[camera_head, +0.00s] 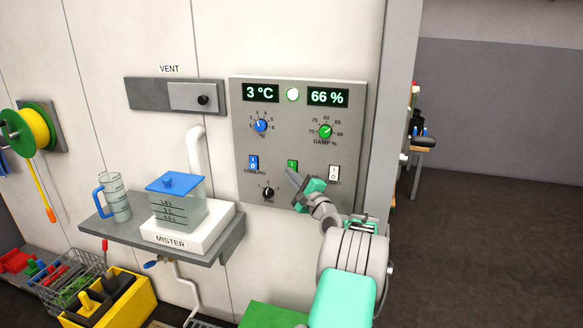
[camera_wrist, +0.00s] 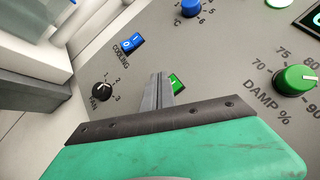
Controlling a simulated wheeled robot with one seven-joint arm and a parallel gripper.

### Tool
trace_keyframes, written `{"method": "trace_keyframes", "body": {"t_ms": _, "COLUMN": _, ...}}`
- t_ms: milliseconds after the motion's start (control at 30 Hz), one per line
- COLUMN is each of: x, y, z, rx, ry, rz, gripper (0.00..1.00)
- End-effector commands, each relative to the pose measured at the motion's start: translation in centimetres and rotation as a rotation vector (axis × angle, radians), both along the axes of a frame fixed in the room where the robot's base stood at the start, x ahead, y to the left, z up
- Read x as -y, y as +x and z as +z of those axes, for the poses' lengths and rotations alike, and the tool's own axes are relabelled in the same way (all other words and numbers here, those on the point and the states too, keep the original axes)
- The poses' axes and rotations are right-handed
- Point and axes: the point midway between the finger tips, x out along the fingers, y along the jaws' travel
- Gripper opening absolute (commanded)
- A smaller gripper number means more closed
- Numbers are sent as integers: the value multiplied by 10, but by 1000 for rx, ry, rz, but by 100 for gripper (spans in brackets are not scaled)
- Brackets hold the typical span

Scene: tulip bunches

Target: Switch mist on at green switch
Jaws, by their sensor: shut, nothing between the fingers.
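The green switch (camera_head: 292,166) is on the grey control panel (camera_head: 242,130), between the blue cooling switch (camera_head: 254,162) and a white switch (camera_head: 334,173). My gripper (camera_head: 290,172) is shut and empty, with its fingertips at the lower edge of the green switch in the head view. In the wrist view my fingertips (camera_wrist: 157,78) are just left of the green switch (camera_wrist: 177,82) and cover part of it. I cannot tell whether they touch it. The switch's label is hidden. The mister (camera_head: 178,212), a clear tank with a blue lid on a white base, stands on the shelf at left.
Close to the green switch are the black fan knob (camera_head: 268,193), the blue dial (camera_head: 261,126) and the green damp dial (camera_head: 325,131). The panel displays read 3 °C and 66 %. A measuring jug (camera_head: 115,198) stands on the grey shelf (camera_head: 222,240). A yellow toolbox (camera_head: 130,302) is below.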

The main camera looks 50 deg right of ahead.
Motion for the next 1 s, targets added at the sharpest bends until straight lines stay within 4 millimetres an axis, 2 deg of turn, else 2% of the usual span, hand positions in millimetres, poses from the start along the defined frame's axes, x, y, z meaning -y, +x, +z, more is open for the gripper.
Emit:
{"method": "trace_keyframes", "body": {"t_ms": 433, "x": -7, "y": -4, "z": -3, "rx": 0, "ry": 0, "rz": 0, "gripper": 0}}
{"method": "trace_keyframes", "body": {"t_ms": 800, "x": -37, "y": -19, "z": -18, "rx": 0, "ry": 1, "rz": 0, "gripper": 0}}
{"method": "trace_keyframes", "body": {"t_ms": 1000, "x": -46, "y": -24, "z": -21, "rx": 1, "ry": 0, "rz": 0, "gripper": 0}}
